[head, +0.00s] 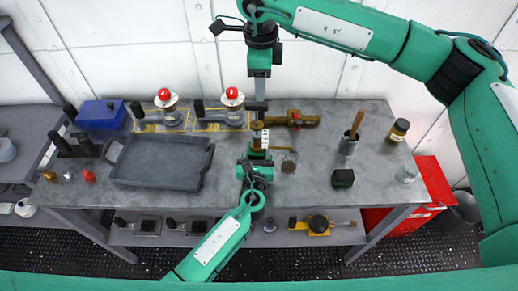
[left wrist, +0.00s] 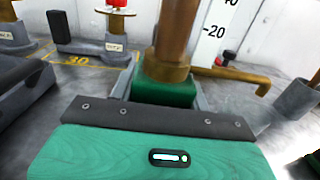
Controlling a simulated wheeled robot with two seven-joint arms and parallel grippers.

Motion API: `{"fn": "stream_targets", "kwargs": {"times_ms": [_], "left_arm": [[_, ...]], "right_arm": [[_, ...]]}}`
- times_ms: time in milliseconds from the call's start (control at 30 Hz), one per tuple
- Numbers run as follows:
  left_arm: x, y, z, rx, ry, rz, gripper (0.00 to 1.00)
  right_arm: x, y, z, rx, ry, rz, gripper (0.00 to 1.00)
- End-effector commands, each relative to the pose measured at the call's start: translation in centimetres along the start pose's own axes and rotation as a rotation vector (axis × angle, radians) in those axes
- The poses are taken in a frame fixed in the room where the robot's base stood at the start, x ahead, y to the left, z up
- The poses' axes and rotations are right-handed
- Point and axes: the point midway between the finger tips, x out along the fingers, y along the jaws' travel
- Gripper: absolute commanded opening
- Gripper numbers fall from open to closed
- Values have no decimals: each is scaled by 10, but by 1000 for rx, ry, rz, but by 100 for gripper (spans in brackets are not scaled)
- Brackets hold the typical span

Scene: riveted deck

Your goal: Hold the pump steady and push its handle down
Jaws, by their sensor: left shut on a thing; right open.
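The pump (head: 257,137) is an upright brass cylinder near the middle of the bench, with a dark bar handle (head: 254,106) across its top. My left gripper (head: 259,155) reaches in from the front and is shut on the pump low down. In the left wrist view the brass pump body (left wrist: 176,40) rises upright from a green part between my fingers (left wrist: 165,92). My right gripper (head: 259,93) points down from above, open, just over the handle. Whether it touches the handle I cannot tell.
A brass pipe (head: 291,119) lies right of the pump, and a white scale (left wrist: 213,35) stands behind it. A grey tray (head: 160,180) and red-topped devices (head: 232,96) are to the left.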

Motion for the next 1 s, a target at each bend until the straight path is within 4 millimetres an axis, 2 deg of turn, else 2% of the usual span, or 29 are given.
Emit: {"fn": "stream_targets", "kwargs": {"times_ms": [200, 400, 600, 900, 1000], "left_arm": [[0, 0, 0, 0, 0, 0, 4], [0, 0, 0, 0, 1, 0, 4], [0, 0, 0, -1, 1, 0, 4], [0, 0, 0, -1, 1, 0, 4], [0, 0, 0, -1, 1, -1, 4]], "right_arm": [[34, 0, 0, 0, -1, 2, 42], [57, 0, 0, 0, -2, 2, 42], [68, 0, 0, 0, -1, 0, 42], [69, 0, 0, 0, -1, 0, 42], [69, 0, 0, 0, -1, 0, 24]]}}
